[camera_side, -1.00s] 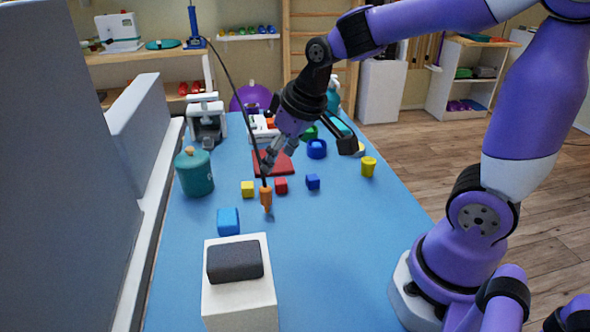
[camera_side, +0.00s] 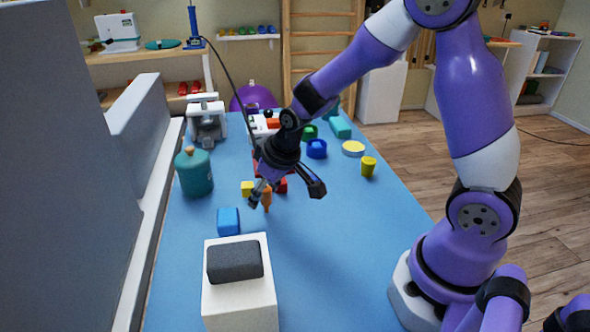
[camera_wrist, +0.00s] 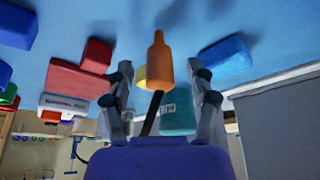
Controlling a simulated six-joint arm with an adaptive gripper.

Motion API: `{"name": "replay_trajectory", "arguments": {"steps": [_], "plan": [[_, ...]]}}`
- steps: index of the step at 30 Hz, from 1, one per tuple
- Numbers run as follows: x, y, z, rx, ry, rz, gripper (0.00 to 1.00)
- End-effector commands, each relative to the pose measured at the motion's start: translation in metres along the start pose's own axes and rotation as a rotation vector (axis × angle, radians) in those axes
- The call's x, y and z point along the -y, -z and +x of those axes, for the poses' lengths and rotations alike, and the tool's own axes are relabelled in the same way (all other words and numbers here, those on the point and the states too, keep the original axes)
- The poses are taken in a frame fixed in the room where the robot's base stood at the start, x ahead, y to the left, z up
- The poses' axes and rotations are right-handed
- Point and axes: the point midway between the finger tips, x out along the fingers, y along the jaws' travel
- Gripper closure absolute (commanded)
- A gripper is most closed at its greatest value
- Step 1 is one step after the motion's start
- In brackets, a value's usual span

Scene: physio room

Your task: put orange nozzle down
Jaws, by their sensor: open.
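The orange nozzle (camera_side: 266,199) is upright near the middle of the blue table (camera_side: 330,265), with a dark hose running up from it. I cannot tell whether its tip touches the table. My gripper (camera_side: 259,195) is low beside it, pointing down and tilted. In the wrist view the orange nozzle (camera_wrist: 159,62) lies between the lines of my two open fingers (camera_wrist: 161,88), with a visible gap on each side. Its narrow tip points up in that picture, and the hose leaves its wide end. The arm hides part of the hose in the side view.
A teal canister (camera_side: 195,173) stands at the left edge, and a dark block (camera_side: 235,261) rests on a white box (camera_side: 238,302). The table's right front is clear.

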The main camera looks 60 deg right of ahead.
Motion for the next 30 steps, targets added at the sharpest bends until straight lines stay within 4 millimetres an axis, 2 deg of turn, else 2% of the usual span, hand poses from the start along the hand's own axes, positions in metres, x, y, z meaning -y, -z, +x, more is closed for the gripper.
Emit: {"name": "replay_trajectory", "arguments": {"steps": [3, 4, 5, 6, 7, 8, 22, 26, 30], "plan": [[0.000, 0.000, 0.000, -0.001, 0.000, 0.000, 0.35], [0.000, 0.000, 0.000, 0.000, 0.000, 0.000, 0.40], [0.000, 0.000, -0.001, 0.000, 0.000, 0.000, 0.55], [0.000, 0.000, -0.001, 0.000, 0.000, 0.000, 0.75], [0.000, 0.000, -0.001, 0.000, 0.000, 0.000, 0.90], [0.000, 0.000, -0.001, 0.000, 0.000, 0.000, 1.00], [0.000, 0.002, -0.005, -0.001, 0.000, 0.000, 1.00], [0.000, 0.008, -0.017, -0.006, 0.000, 0.000, 1.00], [0.000, 0.018, -0.041, -0.008, 0.000, -0.001, 1.00]]}}
